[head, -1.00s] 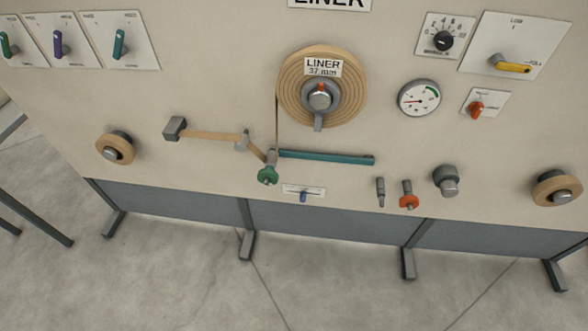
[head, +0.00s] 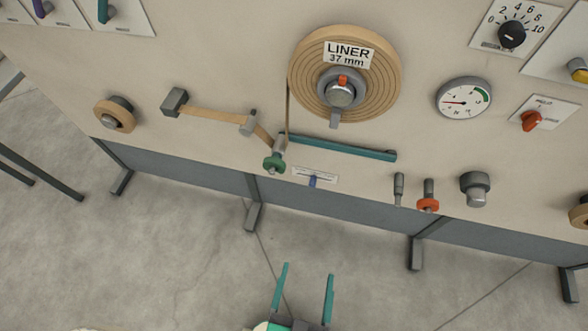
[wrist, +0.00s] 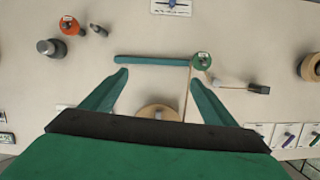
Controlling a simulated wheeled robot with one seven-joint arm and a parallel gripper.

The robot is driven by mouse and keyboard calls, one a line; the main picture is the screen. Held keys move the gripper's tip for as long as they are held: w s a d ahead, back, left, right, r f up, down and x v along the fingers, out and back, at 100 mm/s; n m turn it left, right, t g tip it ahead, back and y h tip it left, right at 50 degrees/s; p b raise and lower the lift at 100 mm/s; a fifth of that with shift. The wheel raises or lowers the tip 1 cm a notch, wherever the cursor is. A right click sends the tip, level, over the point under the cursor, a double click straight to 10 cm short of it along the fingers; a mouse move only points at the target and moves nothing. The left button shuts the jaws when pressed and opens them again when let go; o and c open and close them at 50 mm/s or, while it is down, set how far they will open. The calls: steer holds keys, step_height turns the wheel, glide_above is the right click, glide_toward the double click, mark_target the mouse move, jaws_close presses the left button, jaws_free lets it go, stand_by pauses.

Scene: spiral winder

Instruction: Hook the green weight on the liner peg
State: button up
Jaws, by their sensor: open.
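The green weight (head: 274,162) is a small ring around the lower end of a grey peg (head: 280,146) at the left end of the teal bar (head: 340,147), below the liner roll (head: 304,80). It also shows in the wrist view (wrist: 201,60), beyond the right fingertip. No peg carries a readable liner label. A bare grey peg (head: 399,188) stands to the right, beside a peg holding an orange weight (head: 428,205). My gripper (head: 305,270) is open and empty, at the bottom of the head view, apart from the panel. Its fingers also show in the wrist view (wrist: 160,78).
A tan strip (head: 210,117) runs from a grey block to the peg with the green weight. A small slider (head: 314,179) and a grey knob (head: 475,188) stick out nearby. A gauge (head: 463,98) is at the right. Open floor lies below the panel.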

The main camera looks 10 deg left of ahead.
steer(key=w+a+f+m+g, duration=0.1)
steer(key=w+f+m, duration=0.2)
steer(key=w+f, duration=0.35)
steer(key=m+g+y, duration=0.1)
steer(key=g+y, duration=0.2)
steer(key=y, duration=0.5)
glide_toward(278, 168)
steer(key=x, duration=0.5)
steer(key=shift+w, duration=0.1)
steer(key=x, duration=1)
steer(key=shift+w+a+f, duration=0.15)
steer(key=shift+w+a, duration=0.05)
steer(key=shift+a, duration=0.15)
